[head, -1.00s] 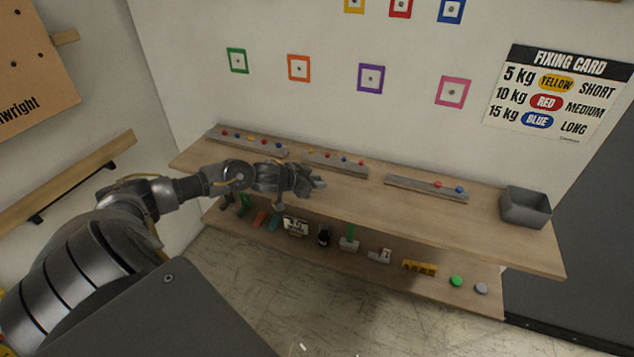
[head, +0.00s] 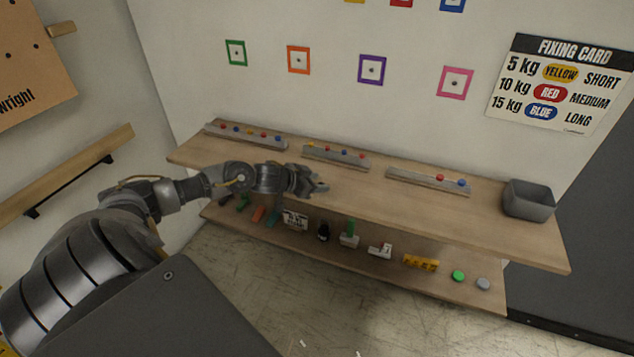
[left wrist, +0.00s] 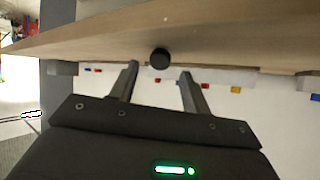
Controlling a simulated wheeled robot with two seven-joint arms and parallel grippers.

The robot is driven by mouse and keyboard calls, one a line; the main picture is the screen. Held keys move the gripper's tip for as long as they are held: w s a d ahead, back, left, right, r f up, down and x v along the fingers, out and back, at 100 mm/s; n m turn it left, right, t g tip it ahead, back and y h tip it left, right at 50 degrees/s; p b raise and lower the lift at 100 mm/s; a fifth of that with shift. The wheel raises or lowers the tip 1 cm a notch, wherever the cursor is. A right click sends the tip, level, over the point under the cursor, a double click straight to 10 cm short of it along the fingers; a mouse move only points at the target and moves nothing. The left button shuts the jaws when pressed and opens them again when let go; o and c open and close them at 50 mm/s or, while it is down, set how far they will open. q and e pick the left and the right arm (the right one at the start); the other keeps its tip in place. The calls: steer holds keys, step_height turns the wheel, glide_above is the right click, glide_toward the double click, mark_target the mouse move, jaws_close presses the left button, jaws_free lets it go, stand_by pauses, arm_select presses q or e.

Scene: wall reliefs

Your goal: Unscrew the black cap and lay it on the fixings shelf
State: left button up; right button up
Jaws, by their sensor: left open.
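A round black cap (left wrist: 160,59) shows in the left wrist view, against the wooden shelf, just beyond and between the fingertips of my left gripper (left wrist: 160,70). The fingers are apart with nothing between them. In the head view my left gripper (head: 318,187) is over the middle of the upper shelf (head: 420,218), pointing right. I cannot make out the cap there; the gripper may hide it. What the cap is screwed to is not visible. My right gripper is not in view.
Three rails with coloured fixings (head: 245,137) (head: 336,158) (head: 428,183) lie along the back of the upper shelf. A grey bin (head: 528,200) stands at its right end. Several small items sit on the lower shelf (head: 340,262). The shelf front right of my gripper is clear.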

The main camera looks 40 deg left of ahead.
arm_select(q)
steer(key=b+v, duration=0.1)
steer(key=v, duration=0.9)
steer(key=shift+s+r, duration=0.2)
steer(key=shift+s, duration=0.15)
steer(key=shift+f, duration=0.1)
